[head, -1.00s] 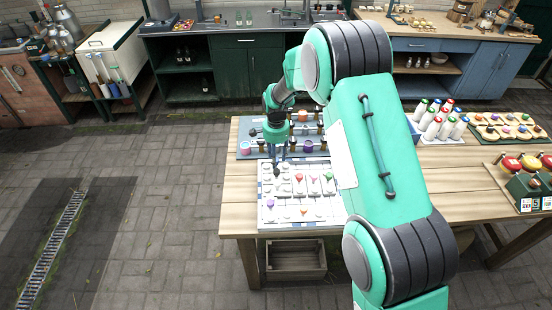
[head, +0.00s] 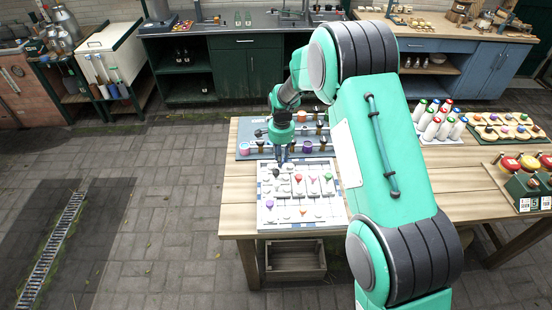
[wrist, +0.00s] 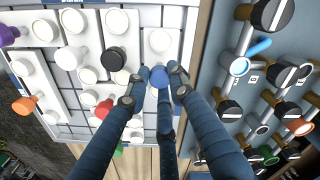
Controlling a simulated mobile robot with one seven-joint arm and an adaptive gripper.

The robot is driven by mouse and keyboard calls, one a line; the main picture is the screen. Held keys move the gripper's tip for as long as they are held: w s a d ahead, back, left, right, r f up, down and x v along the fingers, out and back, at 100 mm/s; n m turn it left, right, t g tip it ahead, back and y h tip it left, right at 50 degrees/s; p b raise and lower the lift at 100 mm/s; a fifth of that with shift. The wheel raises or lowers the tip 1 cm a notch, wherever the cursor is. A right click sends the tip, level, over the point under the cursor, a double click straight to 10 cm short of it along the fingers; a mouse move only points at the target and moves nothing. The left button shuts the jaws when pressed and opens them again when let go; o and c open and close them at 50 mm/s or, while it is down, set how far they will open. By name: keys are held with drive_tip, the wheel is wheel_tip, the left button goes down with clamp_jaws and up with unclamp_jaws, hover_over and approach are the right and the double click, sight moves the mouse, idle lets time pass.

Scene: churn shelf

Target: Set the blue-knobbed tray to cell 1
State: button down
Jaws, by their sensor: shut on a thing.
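The white board (head: 266,215) of sliding trays lies on the wooden table in the head view. It also fills the left half of the wrist view (wrist: 139,45). In the wrist view the blue knob (wrist: 159,76) of the blue-knobbed tray sits between the dark fingers of my gripper (wrist: 158,86), near the board's right edge. My gripper is shut on this knob. In the head view my gripper (head: 282,158) is low over the board's far edge, and its fingers hide the blue knob. I cannot read any cell numbers.
A black knob (wrist: 112,58) and a red knob (wrist: 104,108) stand close left of my fingers, among several white knobs. A grey-blue rack (head: 246,150) with dark-capped pieces lies just behind the board. White bottles (head: 436,126) stand further right on the table.

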drive_tip(key=d+p, duration=0.1)
drive_tip(key=d, duration=1.5)
drive_tip(key=shift+d, duration=0.1)
drive_tip(key=c, duration=1.5)
unclamp_jaws()
drive_tip(key=shift+d, duration=0.1)
drive_tip(key=shift+r, duration=0.2)
wheel_tip(320, 180, up, 12)
drive_tip(key=shift+f, duration=0.2)
drive_tip(key=shift+r, duration=0.1)
